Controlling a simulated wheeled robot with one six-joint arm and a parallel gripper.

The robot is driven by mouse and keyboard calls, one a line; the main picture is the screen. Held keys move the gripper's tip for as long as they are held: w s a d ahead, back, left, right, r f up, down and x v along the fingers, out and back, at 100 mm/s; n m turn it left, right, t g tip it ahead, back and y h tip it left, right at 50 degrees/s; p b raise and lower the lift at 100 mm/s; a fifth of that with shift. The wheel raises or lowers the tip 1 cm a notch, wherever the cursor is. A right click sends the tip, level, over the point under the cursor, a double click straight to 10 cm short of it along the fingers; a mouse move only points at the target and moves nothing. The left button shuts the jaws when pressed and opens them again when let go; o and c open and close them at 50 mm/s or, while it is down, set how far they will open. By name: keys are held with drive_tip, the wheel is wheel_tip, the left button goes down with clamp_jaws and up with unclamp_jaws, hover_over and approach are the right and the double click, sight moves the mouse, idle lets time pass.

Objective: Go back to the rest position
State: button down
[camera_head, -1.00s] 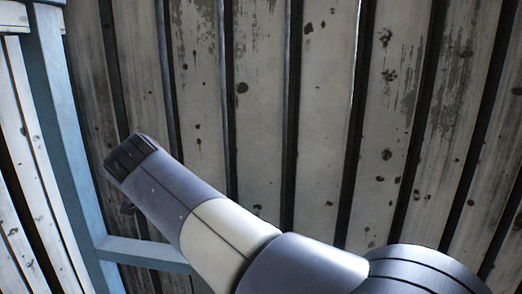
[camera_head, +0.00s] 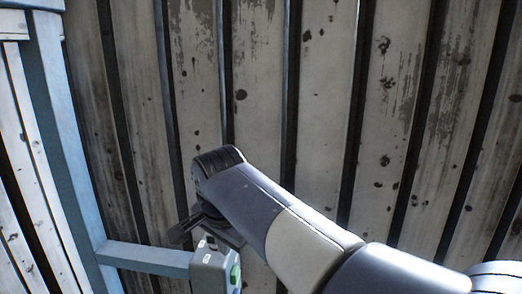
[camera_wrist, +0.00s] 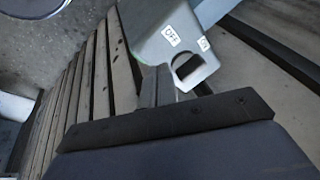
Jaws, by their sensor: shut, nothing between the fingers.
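My gripper (camera_head: 184,231) shows in part in the head view as a dark shape under the end of my arm. It is shut and empty. In the wrist view, my gripper (camera_wrist: 156,88) is a narrow dark grey piece beyond a black bolted bar. A grey control box (camera_head: 211,272) with a green button stands just below my gripper in the head view, partly cut off by the frame's lower edge. The wrist view shows the grey box (camera_wrist: 165,35) with an OFF label, close beyond my gripper. Whether they touch cannot be told.
A wall of worn pale planks (camera_head: 325,100) with dark gaps fills the background. A blue post (camera_head: 55,130) stands at the left, with a blue crossbar (camera_head: 145,259) running right toward the box. Grey floor (camera_wrist: 60,45) shows at the wrist view's upper left.

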drive_tip(key=shift+d+n+y, duration=0.55)
drive_tip(key=shift+n+y, duration=0.05)
drive_tip(key=shift+n, duration=0.2)
drive_tip(key=shift+d+n+y+p, duration=0.45)
drive_tip(key=shift+d+n+y, duration=0.35)
drive_tip(key=shift+n, duration=0.3)
drive_tip(key=s+d+r+n+t+y, duration=0.1)
drive_tip(key=s+d+r+n, duration=0.1)
drive_tip(key=d+r, duration=0.3)
drive_tip(key=shift+v, duration=1.15)
drive_tip(key=shift+a+r, duration=0.1)
drive_tip(key=shift+a, duration=0.1)
